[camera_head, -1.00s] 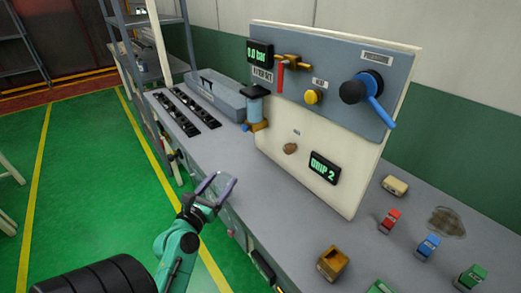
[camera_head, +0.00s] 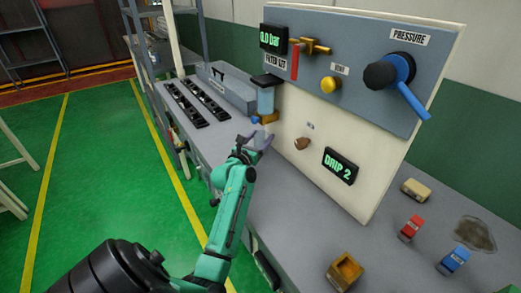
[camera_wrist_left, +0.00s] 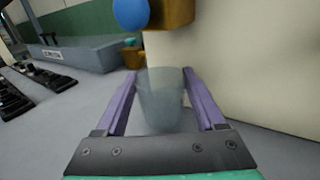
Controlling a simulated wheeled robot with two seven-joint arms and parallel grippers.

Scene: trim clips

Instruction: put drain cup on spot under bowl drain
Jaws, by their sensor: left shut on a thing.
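My left gripper (camera_head: 258,143) is shut on a clear, see-through cup, the drain cup (camera_wrist_left: 160,98), which stands between the purple fingers in the left wrist view. In the head view the cup is hard to make out. The gripper is just below and in front of the clear filter bowl (camera_head: 266,100) on the panel. The bowl's drain has a blue knob (camera_wrist_left: 130,12) and a brass block (camera_wrist_left: 172,12), both ahead of and above the cup in the wrist view. I cannot make out the spot under the drain. My right gripper is not in view.
The upright panel (camera_head: 330,130) stands close to the gripper's right. It carries a blue pressure lever (camera_head: 410,95) and a drip display (camera_head: 341,166). A grey box (camera_head: 230,88) and black strips (camera_head: 195,102) lie behind on the bench. Small coloured blocks and an open box (camera_head: 344,271) are at right.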

